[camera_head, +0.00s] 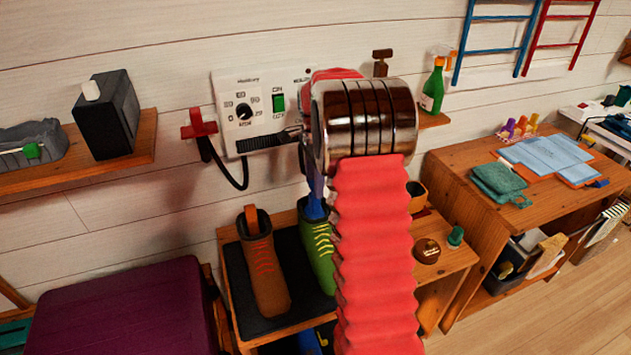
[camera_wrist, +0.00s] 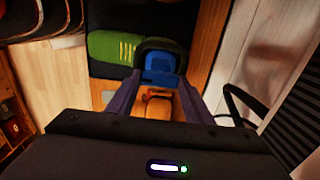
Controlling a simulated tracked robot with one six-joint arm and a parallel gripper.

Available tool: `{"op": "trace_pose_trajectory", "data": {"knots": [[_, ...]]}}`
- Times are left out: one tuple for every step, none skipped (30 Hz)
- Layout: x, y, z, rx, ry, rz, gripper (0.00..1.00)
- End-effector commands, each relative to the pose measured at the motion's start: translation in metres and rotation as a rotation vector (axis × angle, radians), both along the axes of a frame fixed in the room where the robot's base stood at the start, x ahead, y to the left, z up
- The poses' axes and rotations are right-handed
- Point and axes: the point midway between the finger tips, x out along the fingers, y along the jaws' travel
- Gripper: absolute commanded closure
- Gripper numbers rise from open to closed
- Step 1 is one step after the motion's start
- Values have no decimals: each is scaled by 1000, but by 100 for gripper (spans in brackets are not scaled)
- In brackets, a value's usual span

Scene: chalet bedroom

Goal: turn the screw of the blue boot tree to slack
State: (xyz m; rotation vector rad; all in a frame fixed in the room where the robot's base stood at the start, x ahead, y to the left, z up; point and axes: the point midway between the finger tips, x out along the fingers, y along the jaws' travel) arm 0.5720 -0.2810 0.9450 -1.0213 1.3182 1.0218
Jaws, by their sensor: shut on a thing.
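A green boot (camera_head: 321,258) with yellow laces stands on a black mat. The blue boot tree (camera_head: 314,208) rises out of its top. In the wrist view the green boot (camera_wrist: 112,48) lies at the upper left and the blue boot tree (camera_wrist: 160,64) shows at its opening, between the ends of my dark fingers. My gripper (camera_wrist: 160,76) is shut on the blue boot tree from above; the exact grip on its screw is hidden. A brown boot (camera_head: 268,278) with an orange boot tree (camera_head: 251,218) stands to the left.
The wooden bench (camera_head: 446,277) holds a round brown tin (camera_head: 427,250) and a small green item (camera_head: 456,237) at right. A wall box (camera_head: 265,105) with a dial, a red-handled part (camera_head: 199,124) and a black cable is close behind. A purple-topped seat (camera_head: 125,310) stands at left.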

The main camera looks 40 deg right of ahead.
Motion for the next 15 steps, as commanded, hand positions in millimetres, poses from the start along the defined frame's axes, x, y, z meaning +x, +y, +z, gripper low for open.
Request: {"op": "trace_pose_trajectory", "data": {"knots": [[0, 0, 0, 0, 0, 0, 76], [-1, -5, 0, 0, 0, -3, 76], [0, -3, 0, 0, 0, -1, 76], [0, -2, 0, 0, 0, 0, 76], [0, -1, 0, 0, 0, 2, 76], [0, -1, 0, 0, 0, 4, 76], [0, -1, 0, 0, 0, 6, 76], [0, 0, 0, 0, 0, 8, 76], [0, 0, 0, 0, 0, 11, 76], [0, 0, 0, 0, 0, 15, 76], [0, 0, 0, 0, 0, 19, 76], [0, 0, 0, 0, 0, 26, 76], [0, 0, 0, 0, 0, 33, 76], [0, 0, 0, 0, 0, 42, 76], [0, 0, 0, 0, 0, 56, 76]]}}
